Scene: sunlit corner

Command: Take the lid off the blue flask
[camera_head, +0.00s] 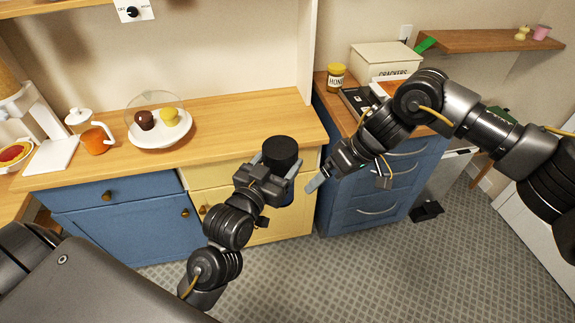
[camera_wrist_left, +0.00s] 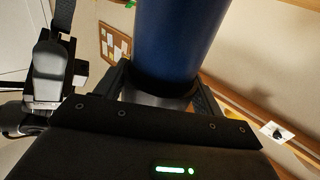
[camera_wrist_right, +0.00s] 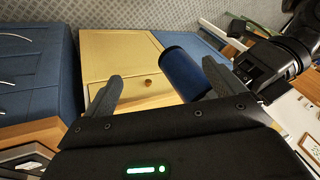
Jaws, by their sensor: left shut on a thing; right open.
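The blue flask is held in front of the yellow cabinet. My left gripper is shut on the flask. In the left wrist view the blue body (camera_wrist_left: 178,40) rises from between the fingers. My right gripper (camera_head: 346,184) is open and empty, to the right of the flask and apart from it. The right wrist view shows the blue flask (camera_wrist_right: 184,73) beyond the fingers, partly hidden by the right-hand one.
At right, the blue drawers (camera_head: 350,209) stand under a honey jar (camera_head: 335,77) and a crackers box (camera_head: 385,62). The floor (camera_head: 370,270) in front is mostly clear.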

